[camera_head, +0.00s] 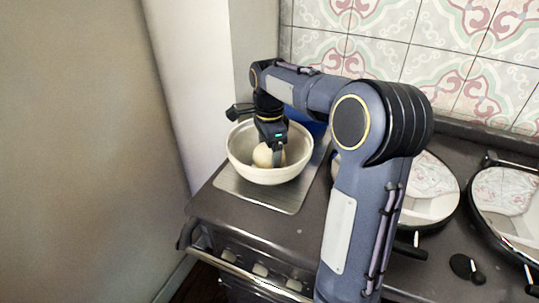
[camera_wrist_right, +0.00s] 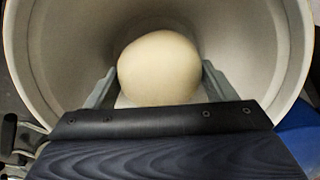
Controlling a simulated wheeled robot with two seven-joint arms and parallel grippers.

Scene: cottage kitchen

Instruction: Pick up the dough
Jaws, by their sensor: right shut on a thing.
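The dough (camera_head: 264,156) is a pale round ball inside a cream bowl (camera_head: 240,165) on the left end of the dark stove top. In the right wrist view the dough (camera_wrist_right: 160,68) sits between the two fingers of my right gripper (camera_wrist_right: 158,85), with one finger on each side. My right gripper (camera_head: 277,150) reaches down into the bowl from above and is shut on the dough. The bowl's wall (camera_wrist_right: 40,60) surrounds the dough in the wrist view. I cannot tell whether the dough touches the bowl's bottom. My left gripper is not in view.
The bowl stands on a grey metal plate (camera_head: 285,205). A blue thing (camera_head: 318,130) is partly hidden behind my right arm. A tiled wall rises behind, and a pale wall is close on the left.

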